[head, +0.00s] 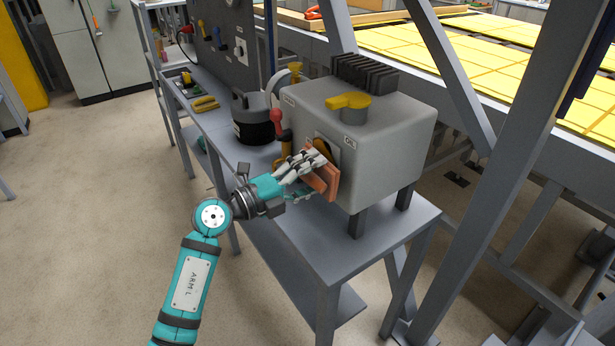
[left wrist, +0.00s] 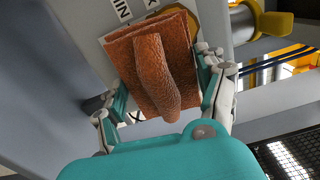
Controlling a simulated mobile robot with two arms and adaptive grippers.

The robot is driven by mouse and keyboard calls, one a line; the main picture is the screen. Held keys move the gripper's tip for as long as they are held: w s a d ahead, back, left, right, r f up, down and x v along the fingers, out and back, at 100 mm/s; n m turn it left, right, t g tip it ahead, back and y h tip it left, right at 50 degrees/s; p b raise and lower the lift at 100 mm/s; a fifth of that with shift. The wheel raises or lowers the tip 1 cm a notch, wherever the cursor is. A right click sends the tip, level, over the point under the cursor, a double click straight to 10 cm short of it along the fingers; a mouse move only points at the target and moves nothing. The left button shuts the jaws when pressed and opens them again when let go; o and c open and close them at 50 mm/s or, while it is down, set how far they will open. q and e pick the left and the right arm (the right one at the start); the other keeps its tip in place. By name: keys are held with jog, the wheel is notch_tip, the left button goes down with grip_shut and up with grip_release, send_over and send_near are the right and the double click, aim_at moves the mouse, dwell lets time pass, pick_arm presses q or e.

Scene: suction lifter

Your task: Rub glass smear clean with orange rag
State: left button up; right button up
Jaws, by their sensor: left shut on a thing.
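My left gripper (head: 312,178) is shut on the orange rag (head: 323,182), a folded cloth held at the front face of a grey box-shaped machine (head: 390,135). In the left wrist view the rag (left wrist: 150,70) sits between the two fingers (left wrist: 160,95), its folded ridge toward the palm. Behind the rag, part of a round yellow-rimmed glass (head: 326,149) shows on the machine's face. The rag covers much of the glass in the wrist view, and I cannot make out the smear. Whether the rag touches the glass I cannot tell. My right gripper is out of view.
A yellow valve handle (head: 348,101) tops the machine. A red-knobbed lever (head: 276,117) and a dark cylinder (head: 253,120) stand left of it on the grey bench (head: 330,243). Yellow pliers (head: 205,104) lie farther back. A slanted grey post (head: 500,170) rises at right.

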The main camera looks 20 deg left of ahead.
pick_arm(q)
jog(key=shift+p+x, duration=0.45)
jog(key=shift+x, duration=0.55)
dwell(0.4)
jog(key=shift+w+a, duration=0.6)
jog(key=shift+a, duration=0.25)
jog(key=shift+w+a, duration=0.55)
jog(key=shift+a, duration=0.3)
jog(key=shift+w+d+r+p, duration=0.1)
jog(key=shift+p, duration=0.25)
jog(key=shift+s+d+p, duration=0.3)
jog(key=shift+d+p, duration=0.05)
jog(key=shift+p, duration=0.15)
jog(key=shift+s+d+r+p, duration=0.1)
jog(key=shift+s+d+p, duration=0.4)
jog(key=shift+d+p, duration=0.2)
jog(key=shift+s+d+p, duration=0.45)
jog(key=shift+d+p, duration=0.05)
jog(key=shift+d, duration=0.05)
jog(key=shift+f, duration=0.25)
